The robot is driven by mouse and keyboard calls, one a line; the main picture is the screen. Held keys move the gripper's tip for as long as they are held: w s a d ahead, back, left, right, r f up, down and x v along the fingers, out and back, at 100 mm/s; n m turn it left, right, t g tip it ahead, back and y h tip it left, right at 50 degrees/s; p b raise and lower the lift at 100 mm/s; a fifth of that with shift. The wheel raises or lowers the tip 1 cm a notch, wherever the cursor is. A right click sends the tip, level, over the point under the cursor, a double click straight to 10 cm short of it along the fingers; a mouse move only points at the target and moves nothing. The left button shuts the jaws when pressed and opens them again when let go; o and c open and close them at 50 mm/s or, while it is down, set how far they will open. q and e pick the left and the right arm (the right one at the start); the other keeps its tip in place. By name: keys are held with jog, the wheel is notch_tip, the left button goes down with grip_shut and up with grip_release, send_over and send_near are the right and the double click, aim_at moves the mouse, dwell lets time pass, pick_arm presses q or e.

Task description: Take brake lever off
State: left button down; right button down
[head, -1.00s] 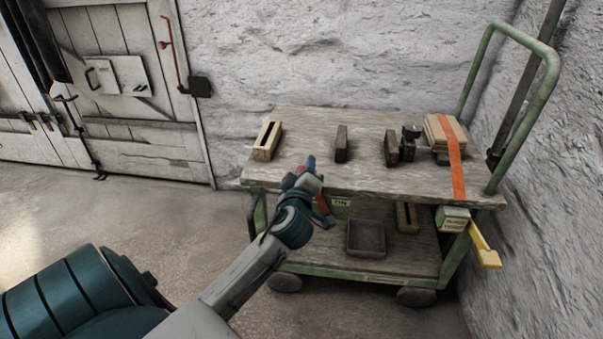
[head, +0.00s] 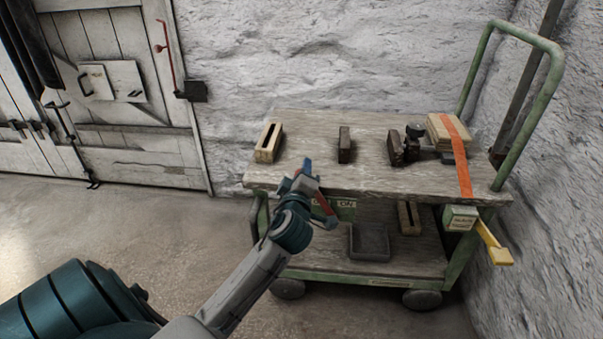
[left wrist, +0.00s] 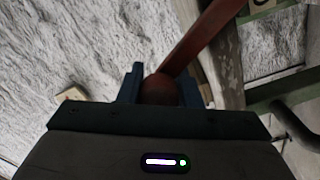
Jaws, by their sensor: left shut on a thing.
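The red brake lever (head: 325,210) is on the front of the green cart, beside a green plate (head: 347,204) with white lettering that reads "ON". My left gripper (head: 304,178) is at its upper end, just in front of the tabletop's front edge. In the left wrist view, the lever's red bar (left wrist: 203,37) runs up and right from a round dark-red knob (left wrist: 159,90). The knob sits between the blue fingers of my left gripper (left wrist: 160,85), which is shut on it. The lever's pivot is mostly hidden. My right gripper is not in view.
The cart's wooden top (head: 310,135) carries several small blocks and a strapped stack (head: 447,133). A dark tray (head: 369,242) is on the lower shelf. A yellow handle (head: 492,242) sticks out at the right. Rough walls stand behind and right; open floor lies left.

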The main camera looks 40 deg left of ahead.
pick_arm(q)
jog(key=shift+f, duration=0.2)
jog(key=c, duration=1.1)
grip_release()
jog(key=shift+s+r, duration=0.1)
jog(key=shift+s, duration=0.05)
jog(key=v, duration=1)
jog(key=shift+s+d, duration=0.2)
jog(key=shift+d, duration=0.05)
